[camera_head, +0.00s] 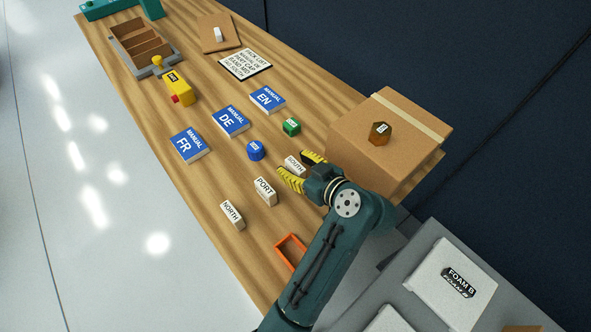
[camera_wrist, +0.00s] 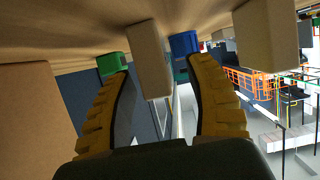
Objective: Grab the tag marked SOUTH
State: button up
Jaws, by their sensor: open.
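The tag marked SOUTH (camera_head: 293,165) is a small cream block standing on the wooden bench. My gripper (camera_head: 302,170) is open, with its two yellow fingers reaching toward it from the right, one on each side in the head view. In the wrist view a plain cream block (camera_wrist: 148,58), which looks like the SOUTH tag, shows in the gap between my open fingers (camera_wrist: 160,80), nearer the left finger. Its lettering does not show there. I cannot tell whether a finger touches it. Similar tags marked PORT (camera_head: 265,191) and NORTH (camera_head: 232,215) stand nearby.
A cardboard box (camera_head: 365,150) stands close beside my gripper. A green cap (camera_head: 291,127) and a blue cap (camera_head: 255,150) sit just beyond the tag. Blue manuals (camera_head: 230,121) lie farther off.

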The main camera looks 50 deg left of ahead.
jog(key=shift+c, duration=0.4)
grip_shut()
